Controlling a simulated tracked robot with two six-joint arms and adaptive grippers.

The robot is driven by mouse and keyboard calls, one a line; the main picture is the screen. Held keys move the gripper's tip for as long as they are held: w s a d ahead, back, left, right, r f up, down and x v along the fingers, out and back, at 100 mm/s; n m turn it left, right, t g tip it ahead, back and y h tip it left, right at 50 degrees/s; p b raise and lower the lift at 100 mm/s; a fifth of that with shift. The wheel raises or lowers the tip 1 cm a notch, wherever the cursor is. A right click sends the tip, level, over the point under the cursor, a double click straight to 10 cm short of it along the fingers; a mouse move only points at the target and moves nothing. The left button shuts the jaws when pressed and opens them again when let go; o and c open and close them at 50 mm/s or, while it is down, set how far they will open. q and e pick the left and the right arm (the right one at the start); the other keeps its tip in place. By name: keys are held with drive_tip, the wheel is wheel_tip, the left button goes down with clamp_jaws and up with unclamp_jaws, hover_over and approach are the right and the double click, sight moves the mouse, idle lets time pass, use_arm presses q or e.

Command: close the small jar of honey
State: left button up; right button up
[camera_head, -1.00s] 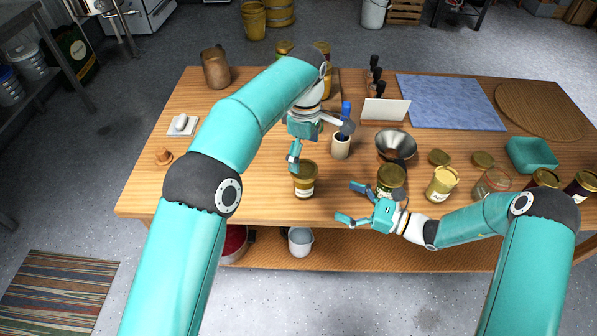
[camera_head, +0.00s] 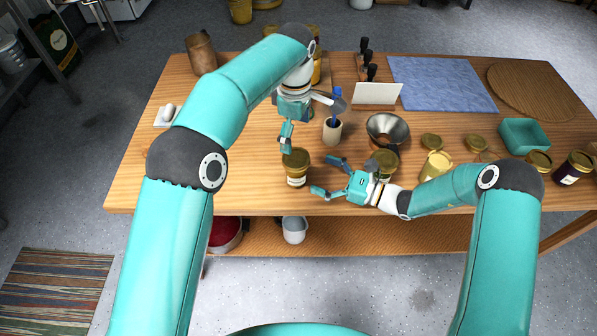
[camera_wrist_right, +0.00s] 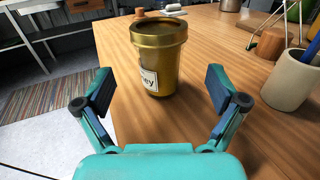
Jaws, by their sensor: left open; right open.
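A small gold jar (camera_head: 296,172) stands upright near the table's front edge. In the right wrist view the honey jar (camera_wrist_right: 150,78) has a pale label ending in "ney"; its top is dark gold, and I cannot tell whether a lid sits on it. My left gripper (camera_head: 287,140) is open, just above and behind the jar's top in the head view. My right gripper (camera_head: 328,176) is open and empty, to the right of the jar. Its fingers point at the jar, on either side of it in the wrist view, apart from it.
Two loose round lids (camera_head: 431,141) (camera_head: 476,143) lie on the wooden table (camera_head: 240,195). A metal funnel (camera_head: 388,130), a cup with a blue-handled tool (camera_head: 332,132) and another jar (camera_head: 384,163) stand near the right arm. More jars (camera_head: 573,168) and a teal tray (camera_head: 524,135) are at the right.

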sight(296, 157)
drive_tip(key=x, duration=0.7)
drive_tip(key=shift+a, duration=0.15)
clamp_jaws()
use_arm(q)
drive_tip(key=m, duration=0.9)
drive_tip(key=shift+w, duration=0.1)
drive_tip(key=shift+f, duration=0.2)
drive_tip(key=shift+f, duration=3.85)
